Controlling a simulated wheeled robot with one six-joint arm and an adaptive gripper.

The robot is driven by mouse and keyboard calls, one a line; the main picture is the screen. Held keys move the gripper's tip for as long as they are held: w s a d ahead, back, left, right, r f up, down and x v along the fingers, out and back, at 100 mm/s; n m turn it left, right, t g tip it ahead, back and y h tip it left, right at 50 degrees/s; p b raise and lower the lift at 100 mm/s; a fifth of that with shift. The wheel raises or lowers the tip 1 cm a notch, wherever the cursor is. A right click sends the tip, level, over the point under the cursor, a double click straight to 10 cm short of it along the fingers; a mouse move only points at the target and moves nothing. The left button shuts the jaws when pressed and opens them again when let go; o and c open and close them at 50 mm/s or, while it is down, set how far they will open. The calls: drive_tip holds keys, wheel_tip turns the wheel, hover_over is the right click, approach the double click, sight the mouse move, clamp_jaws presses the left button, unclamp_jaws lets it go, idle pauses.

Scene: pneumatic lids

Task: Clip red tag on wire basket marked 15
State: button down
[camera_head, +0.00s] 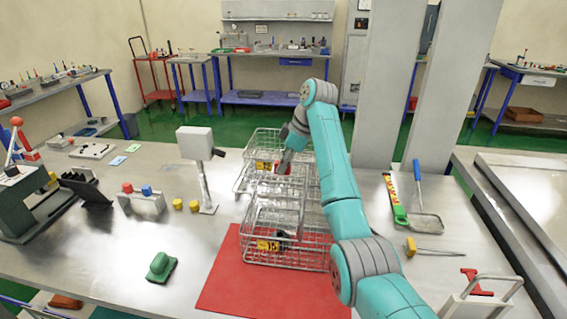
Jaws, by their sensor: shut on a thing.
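Several wire baskets stand on the table around the middle of the view. The near basket (290,262) carries a yellow label (267,245) with dark marks that look like 15. The basket behind it (247,185) has another yellow label (263,165), too small to read surely. My gripper (284,163) points down at the front rim of this farther basket, shut on the small red tag (282,169). I cannot tell whether the tag touches the rim wire. A dark object lies in the near basket. My arm hides the right side of the baskets.
A red mat (225,285) lies under the near basket. A grey post with a box head (195,143) stands left of the baskets. A dustpan (425,222) lies right of my arm. The front-left table is mostly clear.

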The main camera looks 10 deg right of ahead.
sight(283, 183)
drive_tip(key=shift+f, duration=2.9)
drive_tip(key=shift+f, duration=0.35)
drive_tip(key=c, duration=1)
unclamp_jaws()
drive_tip(key=o, duration=0.4)
drive_tip(key=shift+r, duration=0.15)
drive_tip(key=shift+r, duration=3.35)
